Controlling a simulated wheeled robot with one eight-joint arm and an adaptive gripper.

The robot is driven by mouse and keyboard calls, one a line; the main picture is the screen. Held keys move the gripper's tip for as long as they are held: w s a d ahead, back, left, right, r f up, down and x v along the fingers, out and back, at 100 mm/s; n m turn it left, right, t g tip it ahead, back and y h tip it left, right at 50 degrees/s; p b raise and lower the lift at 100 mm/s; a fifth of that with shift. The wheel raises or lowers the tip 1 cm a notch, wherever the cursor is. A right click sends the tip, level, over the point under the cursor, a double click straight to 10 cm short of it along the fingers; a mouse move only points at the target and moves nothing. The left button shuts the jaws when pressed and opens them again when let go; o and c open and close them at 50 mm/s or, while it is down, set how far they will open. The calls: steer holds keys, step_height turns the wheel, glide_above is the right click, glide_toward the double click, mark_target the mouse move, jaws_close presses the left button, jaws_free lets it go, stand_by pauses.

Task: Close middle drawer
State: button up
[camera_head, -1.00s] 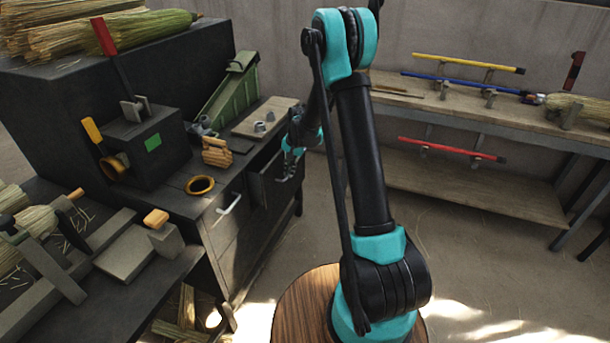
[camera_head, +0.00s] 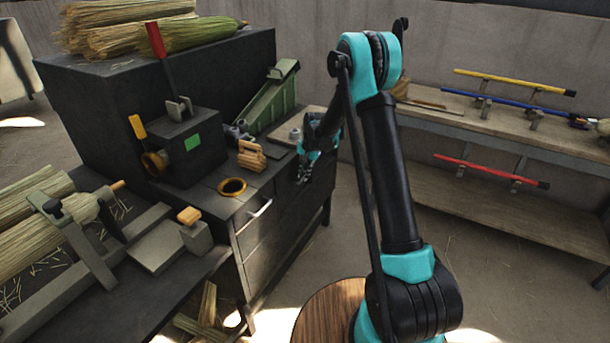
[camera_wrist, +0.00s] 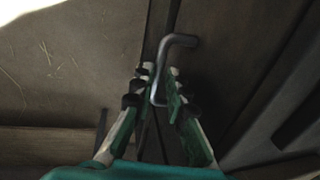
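The dark workbench has drawer fronts on its right-facing side. The nearer one (camera_head: 262,250) carries a pale bar handle (camera_head: 262,208) and looks flush. The drawer front beside it, farther back, is partly hidden by my gripper (camera_head: 306,168), so how far it stands out cannot be told in the head view. In the wrist view a grey bent bar handle (camera_wrist: 178,41) runs down between the fingertips of my gripper (camera_wrist: 160,82). The fingers are apart on either side of the handle, with no clear grip on it. A dark gap runs beside the handle.
A shelf (camera_head: 480,128) with coloured poles stands at the right. Floor is free between them.

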steer(key=o, duration=0.4)
steer(key=shift+w+a, duration=0.1)
steer(key=shift+a, duration=0.05)
steer(key=v, duration=1.2)
steer(key=s+d+r+n+t, duration=0.1)
steer(key=s+d+r, duration=0.15)
steer(key=s, duration=0.25)
steer(key=s+d+r+n, duration=0.1)
steer(key=s+d, duration=0.3)
steer(key=s, duration=0.1)
steer(key=s+d+f+n, duration=0.1)
steer(key=s+d, duration=0.2)
steer(key=s, duration=0.6)
steer(key=s+d+f+n+t+h, duration=0.1)
steer(key=s+d+f, duration=0.1)
steer(key=s, duration=0.7)
steer(key=s+d+f+n+t+h, duration=0.1)
steer(key=s+d, duration=0.4)
steer(key=s, duration=0.5)
steer(key=shift+f+n, duration=0.2)
steer(key=shift+n, duration=0.3)
